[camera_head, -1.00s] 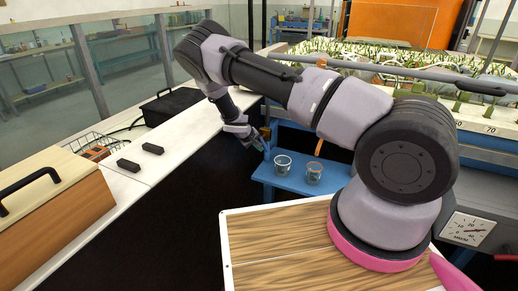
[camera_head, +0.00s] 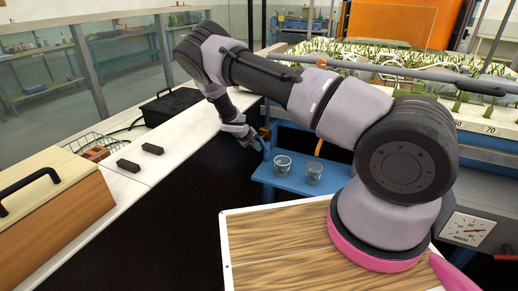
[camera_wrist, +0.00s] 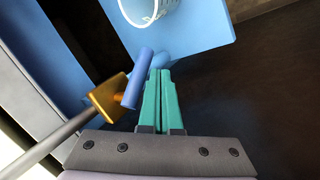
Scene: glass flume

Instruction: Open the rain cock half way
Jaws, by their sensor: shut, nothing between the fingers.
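The cock has a brass body (camera_wrist: 107,97) on a grey pipe (camera_wrist: 48,146) and a blue lever handle (camera_wrist: 138,78). In the wrist view the handle slants up and to the right from the brass body. My gripper (camera_wrist: 160,74) has green fingers, shut together and empty. The fingertips are just right of the handle, very close to it; I cannot tell whether they touch. In the head view my gripper (camera_head: 255,144) is beside the small brass body (camera_head: 264,133), left of the blue shelf. A dial marked MM/H (camera_head: 466,230) is at right, its red needle pointing right.
Two glass beakers, one at left (camera_head: 282,164) and one at right (camera_head: 313,174), stand on the blue shelf (camera_head: 283,187). A white bench (camera_head: 170,145) with boxes runs along the left.

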